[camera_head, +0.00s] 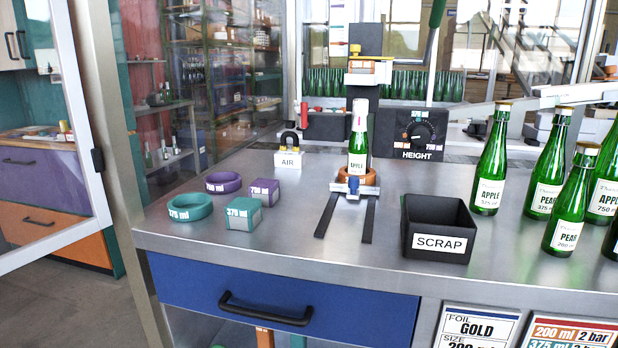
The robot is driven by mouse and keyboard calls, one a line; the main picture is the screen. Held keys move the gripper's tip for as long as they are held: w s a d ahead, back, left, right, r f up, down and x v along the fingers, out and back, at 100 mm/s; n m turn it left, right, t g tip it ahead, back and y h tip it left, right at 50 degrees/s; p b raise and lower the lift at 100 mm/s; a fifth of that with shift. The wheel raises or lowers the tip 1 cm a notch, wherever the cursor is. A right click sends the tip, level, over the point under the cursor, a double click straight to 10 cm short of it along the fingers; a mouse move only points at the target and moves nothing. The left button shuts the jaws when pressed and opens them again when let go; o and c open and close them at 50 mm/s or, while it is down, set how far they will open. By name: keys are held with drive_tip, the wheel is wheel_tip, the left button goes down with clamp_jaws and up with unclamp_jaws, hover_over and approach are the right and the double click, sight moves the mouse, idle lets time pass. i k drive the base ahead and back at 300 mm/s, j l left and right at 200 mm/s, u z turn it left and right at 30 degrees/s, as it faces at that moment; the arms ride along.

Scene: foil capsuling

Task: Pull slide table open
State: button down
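The slide table (353,187) is a small carriage with a blue and white front, at the back end of two dark rails (368,219) on the steel worktop. An orange-brown ring seat (370,178) sits on it. A green bottle labelled APPLE (357,140) stands upright in the seat, with a pale cap on its neck. The press head (368,72) on a black column is above and behind the bottle. The front length of the rails is bare. My gripper is not in view.
A black SCRAP bin (437,231) stands right of the rails, with several green bottles (491,165) beyond it. Left are teal (190,207) and purple rings with matching blocks. A blue drawer (345,305) is below.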

sight(353, 188)
drive_tip(key=k+j+z, duration=0.2)
drive_tip(key=j+z, duration=0.25)
drive_tip(key=j, duration=0.2)
drive_tip(key=i, duration=1)
